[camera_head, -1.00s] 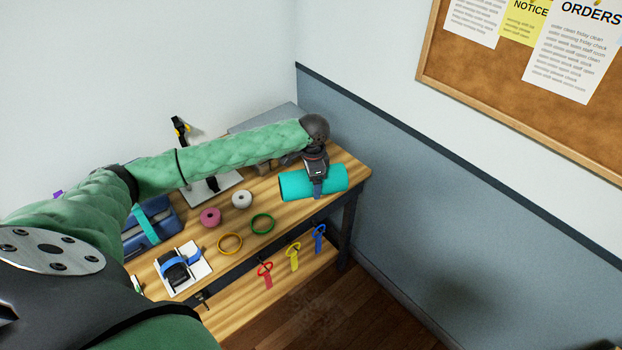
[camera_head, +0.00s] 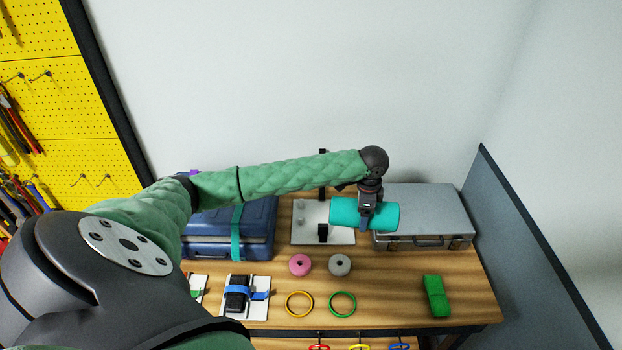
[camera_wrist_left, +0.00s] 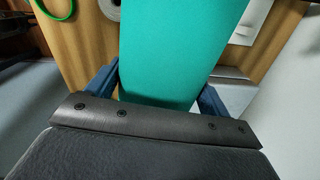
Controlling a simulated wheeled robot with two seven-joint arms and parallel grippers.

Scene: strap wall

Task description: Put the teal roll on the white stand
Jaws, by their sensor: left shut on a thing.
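The teal roll (camera_head: 387,216) lies crosswise in my left gripper (camera_head: 366,222), which is shut on it. In the left wrist view the roll (camera_wrist_left: 180,45) fills the space between the two blue fingers (camera_wrist_left: 157,92). The white stand (camera_head: 306,232) is a white plate with black upright supports at the back of the table. In the head view the roll overlaps the stand's right edge and the grey case's left edge. It appears held above the table; its exact height is unclear. My arm hides part of the stand. My right gripper is not in view.
A grey case (camera_head: 425,208) lies right of the stand, a blue case (camera_head: 258,225) left. Pink (camera_head: 300,265) and grey (camera_head: 340,265) rolls, yellow (camera_head: 299,304) and green (camera_head: 343,304) rings lie in front. A green strap bundle (camera_head: 436,296) is at right. A white wall stands behind.

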